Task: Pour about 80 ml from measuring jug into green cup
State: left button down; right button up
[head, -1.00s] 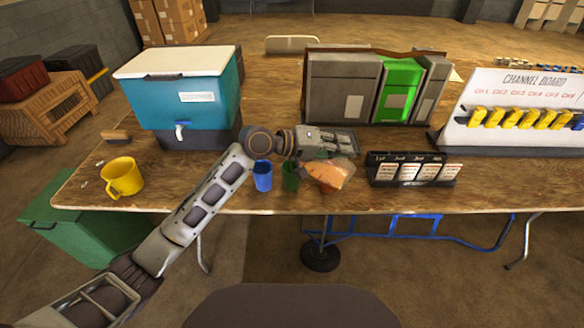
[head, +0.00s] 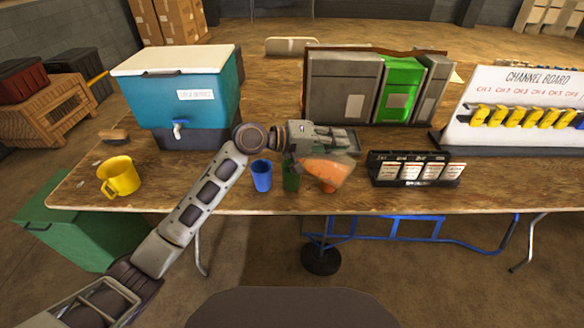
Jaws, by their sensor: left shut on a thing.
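My left gripper (head: 338,142) is shut on the clear measuring jug (head: 345,176), which holds orange liquid. The jug is tilted above the table's front edge, just right of the green cup (head: 291,180). The green cup stands upright on the table, its upper part partly hidden by the gripper and jug. I cannot make out a stream of liquid or the level in the cup. My right gripper is not in view.
A blue cup (head: 261,176) stands close left of the green cup. A yellow mug (head: 119,177) and a teal cooler (head: 170,95) are further left. A black card rack (head: 415,171) stands to the right. Grey and green bins (head: 342,85) are behind. The wooden table (head: 225,197) has bare space near the mug.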

pick_arm(q)
jog(key=shift+w+d, duration=0.1)
dwell(0.4)
jog(key=shift+w+a+r, duration=0.15)
jog(key=shift+a+r, duration=0.05)
jog(key=shift+a, duration=0.15)
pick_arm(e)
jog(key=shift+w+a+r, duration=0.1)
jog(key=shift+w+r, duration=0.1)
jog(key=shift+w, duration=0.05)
pick_arm(q)
jog(key=shift+d, duration=0.1)
jog(key=shift+s+d+f, duration=0.1)
jog(key=shift+s+d, duration=0.1)
jog(key=shift+d, duration=0.05)
jog(key=d+y+p, duration=0.1)
jog(key=p, duration=0.2)
jog(key=shift+s+d+m+p, duration=0.15)
jog(key=shift+s+m+p, duration=0.2)
jog(key=shift+s+m, duration=0.05)
jog(key=shift+f, duration=0.2)
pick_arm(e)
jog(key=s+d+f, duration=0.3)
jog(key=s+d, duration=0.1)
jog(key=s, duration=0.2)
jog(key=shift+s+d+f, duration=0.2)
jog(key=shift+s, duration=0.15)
